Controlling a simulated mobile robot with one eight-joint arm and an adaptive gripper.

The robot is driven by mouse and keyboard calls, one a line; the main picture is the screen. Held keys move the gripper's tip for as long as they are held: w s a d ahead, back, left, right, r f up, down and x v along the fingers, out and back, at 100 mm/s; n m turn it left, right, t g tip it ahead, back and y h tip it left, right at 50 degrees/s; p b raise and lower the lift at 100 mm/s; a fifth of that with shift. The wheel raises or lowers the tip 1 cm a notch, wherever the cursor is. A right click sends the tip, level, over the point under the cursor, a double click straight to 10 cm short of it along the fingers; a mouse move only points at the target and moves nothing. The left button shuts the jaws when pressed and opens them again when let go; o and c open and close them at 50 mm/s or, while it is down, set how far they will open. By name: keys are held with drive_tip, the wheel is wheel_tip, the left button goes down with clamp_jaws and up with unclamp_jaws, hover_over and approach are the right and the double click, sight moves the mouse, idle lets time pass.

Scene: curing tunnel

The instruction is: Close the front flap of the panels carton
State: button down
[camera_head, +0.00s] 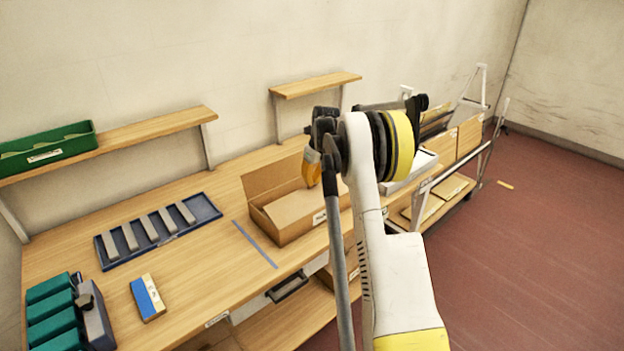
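An open cardboard carton (286,229) stands on the wooden workbench, just right of the middle of the picture. Its back flap stands up against the wall side. A broad tan panel or flap (293,208) lies across its top, and a small white label shows at its right front. My gripper (313,168) hangs over the carton's right part, with an orange-yellow fingertip pointing down. My arm hides the carton's right end. I cannot tell whether the fingertip touches the carton or whether the fingers are apart.
A blue tray (110,252) with several grey bars, a blue-and-white box (147,298) and green bins (50,315) stand on the bench (200,275) to the left. Shelves (120,136) are above; a green crate (45,148) sits on one. A cart (455,190) with boards stands right.

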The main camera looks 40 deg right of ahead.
drive_tip(key=shift+w+f, duration=0.7)
drive_tip(key=shift+f, duration=0.25)
drive_tip(key=shift+r, duration=0.1)
idle(0.4)
